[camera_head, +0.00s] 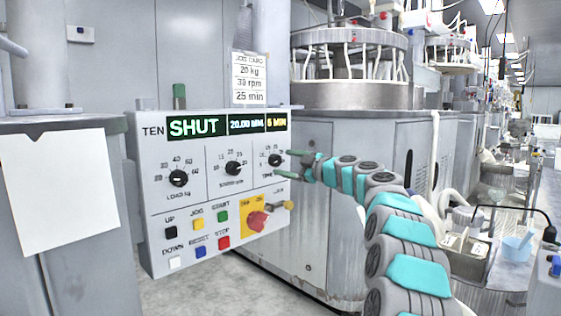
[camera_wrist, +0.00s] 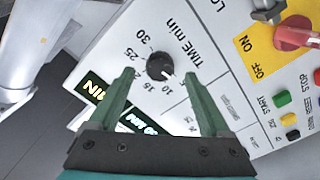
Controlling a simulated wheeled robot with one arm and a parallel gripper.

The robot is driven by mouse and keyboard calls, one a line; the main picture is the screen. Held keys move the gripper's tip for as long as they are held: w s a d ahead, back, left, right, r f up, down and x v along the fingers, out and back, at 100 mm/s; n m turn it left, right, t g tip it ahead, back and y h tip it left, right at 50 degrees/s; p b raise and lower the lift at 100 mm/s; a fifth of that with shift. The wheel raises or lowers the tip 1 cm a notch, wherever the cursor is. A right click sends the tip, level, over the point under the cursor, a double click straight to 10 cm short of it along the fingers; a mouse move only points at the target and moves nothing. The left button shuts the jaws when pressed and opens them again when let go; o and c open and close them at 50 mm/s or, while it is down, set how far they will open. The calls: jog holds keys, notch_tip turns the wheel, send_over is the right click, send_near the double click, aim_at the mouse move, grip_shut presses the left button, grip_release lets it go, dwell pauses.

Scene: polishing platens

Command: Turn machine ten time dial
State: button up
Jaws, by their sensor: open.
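The panel marked TEN (camera_head: 150,215) carries three black dials. Its time dial (camera_head: 275,160) is the rightmost; it also shows in the wrist view (camera_wrist: 160,66), its white mark toward the low end of the scale. The panel display (camera_head: 277,122) reads SHUT and 5 MIN. My gripper (camera_head: 289,164) is at the panel's right side, beside the time dial. In the wrist view my open gripper (camera_wrist: 159,74) has its green fingers on either side of the dial, with gaps; I cannot tell how close the tips are to the panel face.
A job card (camera_head: 249,78) above the panel reads 20 kg and 25 min, its rpm line less clear. The load dial (camera_head: 179,178) and middle dial (camera_head: 233,168) sit left. A red switch (camera_head: 257,221) and several coloured buttons lie below. A grey cabinet (camera_head: 70,240) stands left.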

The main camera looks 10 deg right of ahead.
aim_at(275, 160)
jog(key=shift+x, duration=0.9)
jog(key=shift+w+a+p, duration=0.3)
jog(key=shift+w, duration=0.1)
grip_shut()
